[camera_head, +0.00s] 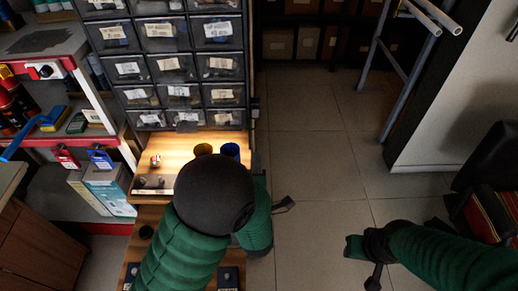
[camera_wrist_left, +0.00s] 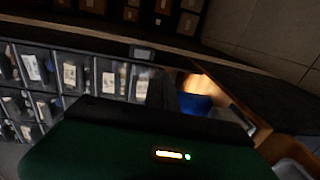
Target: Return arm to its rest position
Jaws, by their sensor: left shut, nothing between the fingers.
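My left arm comes in from the bottom left in the head view and bends at a black joint.
The drawer cabinet (camera_head: 172,62) stands above a lit wooden shelf (camera_head: 170,145). The tiled floor (camera_head: 320,150) is clear. A dark chair (camera_head: 490,190) stands at the right.

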